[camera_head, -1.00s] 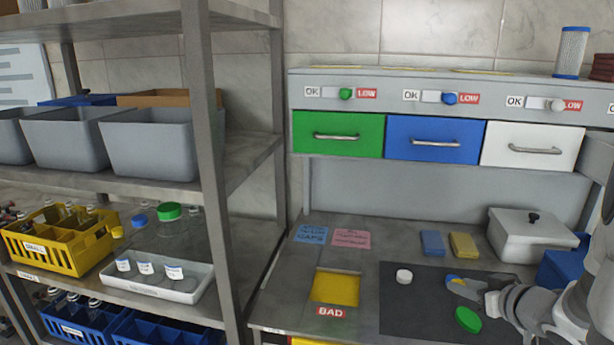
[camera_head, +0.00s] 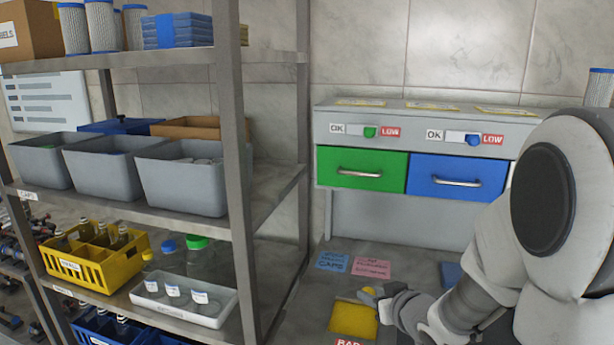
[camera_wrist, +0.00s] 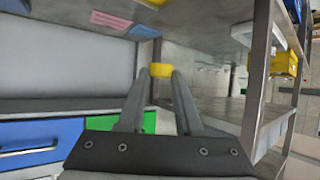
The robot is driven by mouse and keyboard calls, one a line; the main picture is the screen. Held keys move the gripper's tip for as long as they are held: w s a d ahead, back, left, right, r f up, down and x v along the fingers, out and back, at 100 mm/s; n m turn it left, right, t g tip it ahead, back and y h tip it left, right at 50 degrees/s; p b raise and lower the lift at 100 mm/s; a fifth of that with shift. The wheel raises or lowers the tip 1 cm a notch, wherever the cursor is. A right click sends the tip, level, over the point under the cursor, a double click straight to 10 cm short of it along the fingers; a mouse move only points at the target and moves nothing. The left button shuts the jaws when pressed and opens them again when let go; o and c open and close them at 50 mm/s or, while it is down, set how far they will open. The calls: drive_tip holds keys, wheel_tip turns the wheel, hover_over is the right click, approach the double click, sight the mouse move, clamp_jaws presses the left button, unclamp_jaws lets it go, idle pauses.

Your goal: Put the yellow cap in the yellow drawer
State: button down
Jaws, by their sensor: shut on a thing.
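My gripper (camera_head: 372,293) is shut on the yellow cap (camera_wrist: 161,70), which sits between the fingertips in the wrist view. In the head view the cap shows as a small yellow spot at the fingertips (camera_head: 367,290), close to the yellow square marked BAD (camera_head: 353,320) in the worktop. The drawer unit shows a green drawer (camera_head: 361,168) and a blue drawer (camera_head: 456,182), both shut. The white drawer is almost wholly hidden behind my arm. I see no yellow drawer front in the current views.
A metal shelf rack (camera_head: 237,180) stands left of the worktop, with grey bins (camera_head: 185,188), a yellow crate (camera_head: 95,262) and a white tray (camera_head: 205,316). Blue and pink notes (camera_head: 371,267) lie behind the yellow square. My arm hides the right side of the worktop.

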drive_tip(key=f+m+h, duration=0.1)
drive_tip(key=f, duration=0.2)
drive_tip(key=w+f+m+h, duration=0.1)
drive_tip(key=f, duration=0.3)
drive_tip(key=w+f+m+h, duration=0.1)
drive_tip(key=f, duration=0.2)
drive_tip(key=shift+f+t+h, duration=0.3)
drive_tip(key=shift+f, duration=0.05)
drive_tip(key=shift+d, duration=0.1)
drive_tip(key=shift+d, duration=0.2)
